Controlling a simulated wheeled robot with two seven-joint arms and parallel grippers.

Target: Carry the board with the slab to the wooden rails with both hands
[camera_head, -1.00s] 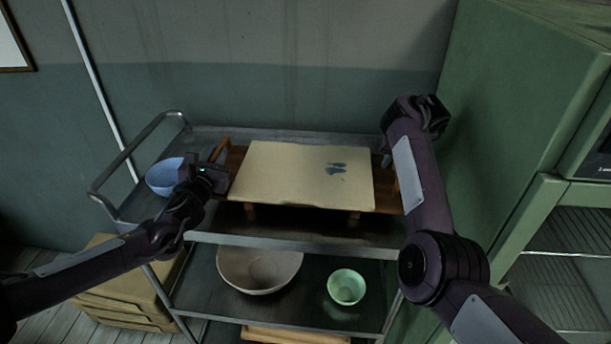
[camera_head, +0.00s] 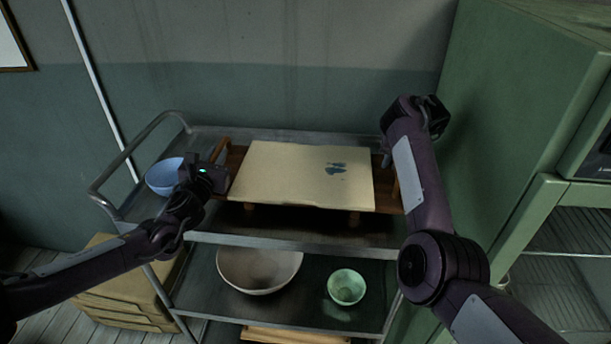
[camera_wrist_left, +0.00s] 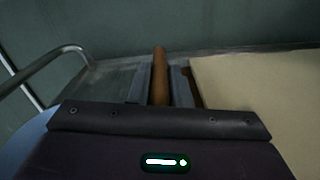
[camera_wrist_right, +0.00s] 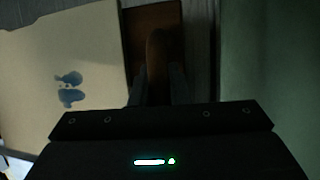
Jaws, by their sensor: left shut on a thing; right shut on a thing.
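The brown wooden board (camera_head: 384,198) is level above the top shelf of a metal cart. The cream slab (camera_head: 290,172) lies flat on it, with dark blue marks near its right side. Two short brown wooden ends (camera_head: 354,218) show under the board's front edge; I cannot tell whether they are the rails or the board's feet. My left gripper (camera_wrist_left: 162,88) is shut on the board's left handle (camera_wrist_left: 160,65). My right gripper (camera_wrist_right: 158,88) is shut on the board's right handle (camera_wrist_right: 158,50); in the head view my forearm mostly hides it.
A blue bowl (camera_head: 164,177) stands on the cart's top shelf at the left, close to my left wrist. A beige bowl (camera_head: 259,272) and a green bowl (camera_head: 346,287) stand on the shelf below. A green cabinet (camera_head: 520,100) is close on the right; the wall is behind.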

